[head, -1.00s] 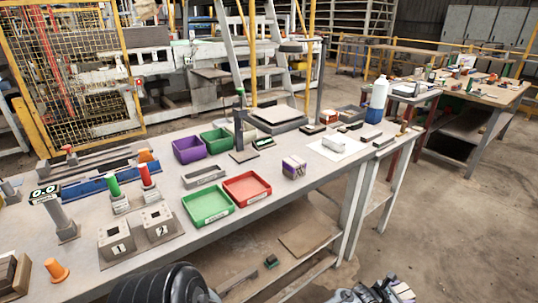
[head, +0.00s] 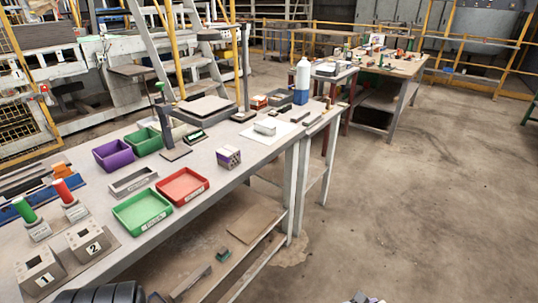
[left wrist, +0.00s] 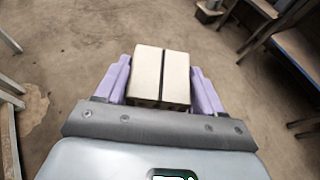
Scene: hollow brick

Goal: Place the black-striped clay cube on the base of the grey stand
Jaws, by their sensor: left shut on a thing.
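In the left wrist view a pale beige clay cube (left wrist: 161,76) with one black stripe down its middle sits between the two purple fingers of my left gripper (left wrist: 160,88). The fingers are shut on its sides, with bare floor below. On the table, a tall grey stand (head: 246,68) has a small dark base (head: 243,116). A shorter dark post (head: 165,118) stands on a flat base plate (head: 176,154). I cannot tell which is the task's stand. My right gripper is not clearly visible.
A green tray (head: 142,213), red tray (head: 182,186), purple bin (head: 114,155) and purple-and-white block (head: 229,157) stand on the table (head: 235,178). A white bottle (head: 301,80) is near its far end. Open floor lies right of the table.

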